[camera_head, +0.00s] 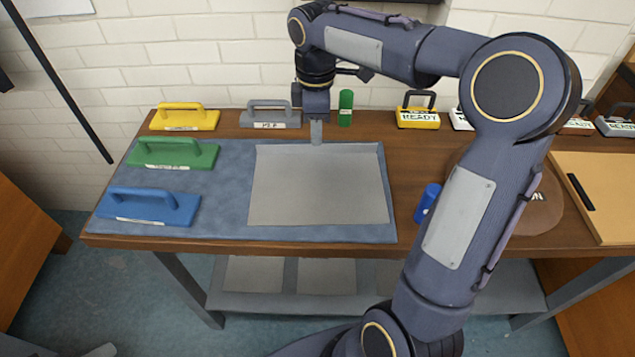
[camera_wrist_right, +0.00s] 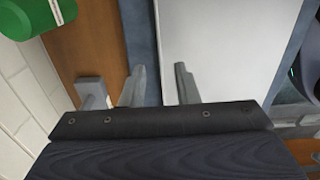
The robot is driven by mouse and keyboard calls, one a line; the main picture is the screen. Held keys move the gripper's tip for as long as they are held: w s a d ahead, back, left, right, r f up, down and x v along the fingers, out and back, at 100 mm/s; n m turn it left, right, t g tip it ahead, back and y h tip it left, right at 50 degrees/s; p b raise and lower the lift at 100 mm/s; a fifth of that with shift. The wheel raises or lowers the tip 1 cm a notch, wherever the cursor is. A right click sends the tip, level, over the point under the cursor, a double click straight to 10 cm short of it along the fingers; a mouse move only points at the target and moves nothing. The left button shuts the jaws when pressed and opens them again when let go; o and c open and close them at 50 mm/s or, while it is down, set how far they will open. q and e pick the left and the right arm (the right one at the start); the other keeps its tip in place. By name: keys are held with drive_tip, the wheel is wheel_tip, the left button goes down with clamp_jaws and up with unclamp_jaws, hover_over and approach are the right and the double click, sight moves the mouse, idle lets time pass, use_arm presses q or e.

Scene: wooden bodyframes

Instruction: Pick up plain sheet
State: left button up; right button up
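The plain sheet (camera_head: 318,190) is light grey and lies flat on the blue mat (camera_head: 222,215) on the wooden table. My right gripper (camera_head: 316,133) is at the middle of the sheet's far edge, pointing down. In the right wrist view my right gripper (camera_wrist_right: 158,78) is open, its two fingers apart with nothing clearly gripped. There, one finger is over the sheet (camera_wrist_right: 222,35) near its edge and the other is outside that edge. Whether the fingers touch the sheet cannot be told. My left gripper is not in view.
Yellow (camera_head: 185,118), grey (camera_head: 270,117), green (camera_head: 173,154) and blue (camera_head: 149,206) handled blocks stand left and behind. A green cylinder (camera_head: 346,108) stands close right of the gripper. A blue cylinder (camera_head: 427,203) and a yellow READY block (camera_head: 418,114) are right of the mat.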

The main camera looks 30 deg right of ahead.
wheel_tip(320, 180, down, 4)
drive_tip(key=shift+d+f+b, duration=0.1)
drive_tip(key=shift+f+b, duration=0.1)
drive_tip(key=shift+b, duration=0.3)
drive_tip(key=shift+c, duration=0.5)
clamp_jaws()
